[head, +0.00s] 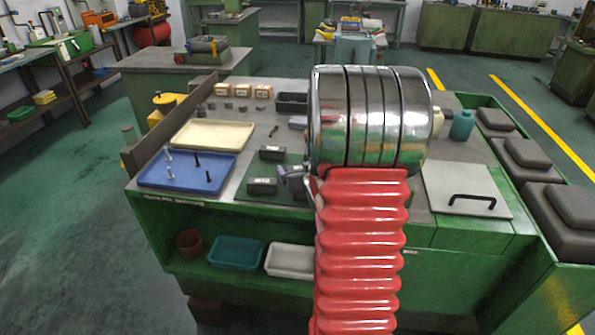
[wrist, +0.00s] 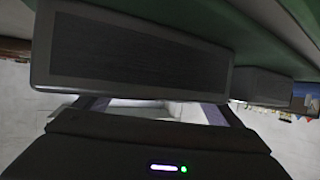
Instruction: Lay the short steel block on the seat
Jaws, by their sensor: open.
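Two dark grey blocks with pale labels, one farther (head: 272,152) and one nearer (head: 262,186), lie on a green mat (head: 240,182) on the bench. I cannot tell which is the short steel block, nor pick out the seat. My gripper (head: 290,173) is open, low over the mat, just right of the nearer block; my arm partly hides it. In the wrist view, a large dark slab with a textured face fills the upper left; I cannot tell whether it is a block or a jaw. A smaller grey block (wrist: 262,84) shows right of it.
A blue tray (head: 170,181) with several upright pins and a cream tray (head: 240,129) lie left of the mat. Several small labelled blocks (head: 243,90) stand at the back. A lid with a black handle (head: 471,202) and a teal bottle (head: 462,126) are right of my arm.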

